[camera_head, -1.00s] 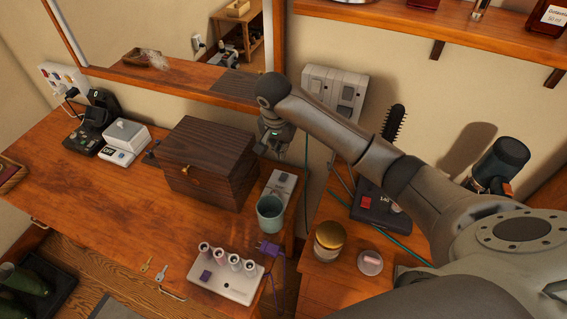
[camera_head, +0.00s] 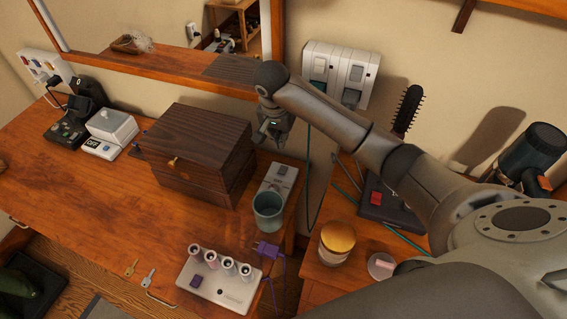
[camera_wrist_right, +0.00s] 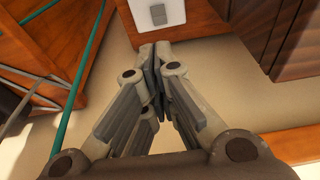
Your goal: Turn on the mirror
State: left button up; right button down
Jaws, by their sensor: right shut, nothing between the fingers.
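The mirror (camera_head: 120,22) is a wood-framed glass on the back wall at the upper left in the head view, reflecting part of the room. A white wall unit (camera_head: 338,73) with grey switches is right of its frame. A pale block (camera_head: 276,180) with a small grey switch sits on the desk behind the teal cup. My right gripper (camera_head: 275,142) is shut and empty, above and behind this block, apart from it. In the right wrist view the shut fingers (camera_wrist_right: 155,50) point toward a white plate with a grey rocker (camera_wrist_right: 157,15). My left gripper is not in view.
A dark wooden box (camera_head: 195,150) stands left of my gripper, and the teal cup (camera_head: 268,210) stands in front of the block. A hairbrush (camera_head: 407,110) and a jar (camera_head: 337,242) are right. A teal cable (camera_head: 308,180) hangs in the gap between the furniture.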

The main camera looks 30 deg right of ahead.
jog(key=p, duration=0.2)
send_over(284, 169)
notch_tip(284, 169, down, 12)
jog(key=shift+s+a+f, duration=0.1)
jog(key=shift+s+f, duration=0.05)
jog(key=shift+a+f, duration=0.1)
jog(key=shift+f, duration=0.65)
jog(key=shift+s, duration=0.1)
jog(key=shift+a+f+p, duration=0.1)
jog(key=shift+p, duration=0.2)
jog(key=shift+f, duration=0.2)
